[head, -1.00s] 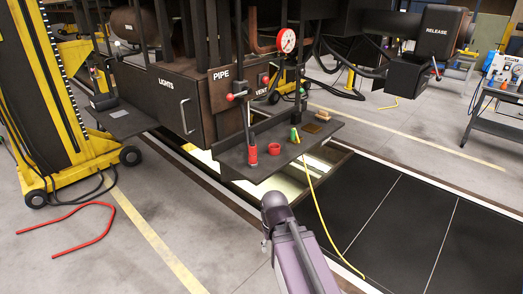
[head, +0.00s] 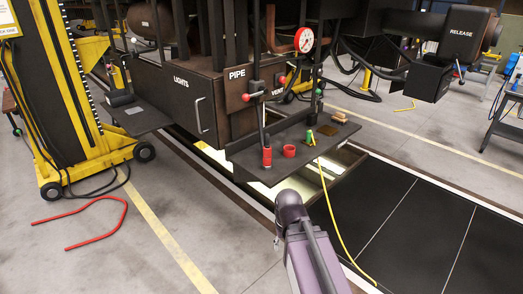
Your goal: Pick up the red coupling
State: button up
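On the black shelf under the railcar stand two red things. One is a tall ribbed red piece (head: 267,157) at the lower end of a dark upright hose or rod. The other is a short, round red cup-like piece (head: 289,151) just to its right. I cannot tell for sure which is the red coupling. My purple-grey arm rises from the bottom edge, its dark rounded joint in front of the shelf and apart from both pieces. My gripper cannot be made out.
The shelf (head: 262,174) also bears a green-and-yellow piece (head: 310,138) and small tan blocks (head: 339,116). A yellow hose (head: 330,212) hangs to the floor. A pressure gauge (head: 304,40) is above. A yellow lifting jack (head: 90,165) stands left; open floor lies between.

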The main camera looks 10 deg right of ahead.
aim_at(267, 149)
jog(key=i, duration=0.9)
jog(key=z, duration=0.05)
